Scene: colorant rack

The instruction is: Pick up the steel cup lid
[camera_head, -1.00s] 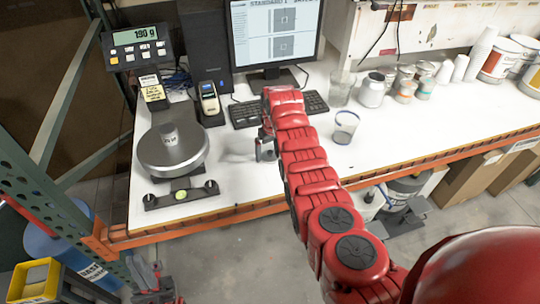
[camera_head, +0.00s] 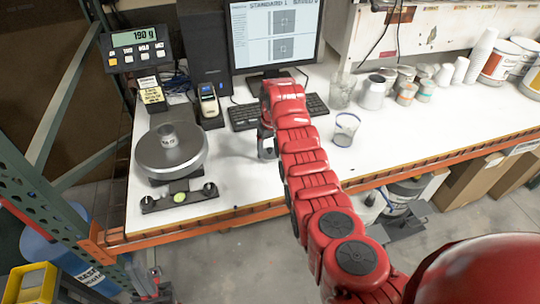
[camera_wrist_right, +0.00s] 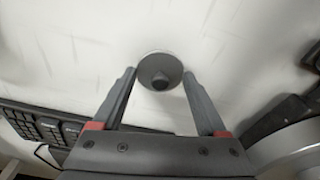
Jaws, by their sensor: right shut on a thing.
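The steel cup lid (camera_wrist_right: 160,72) is a small round grey disc with a dark knob in the middle, seen in the right wrist view. My right gripper (camera_wrist_right: 159,76) is shut on it, one finger at each side of its edge. In the head view my right gripper (camera_head: 267,146) is over the white table between the scale and the keyboard, and the lid is too hidden there to make out. My left gripper (camera_head: 151,284) is low at the bottom left, below the table edge; its fingers are unclear.
A keyboard (camera_head: 270,113) lies behind my gripper.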

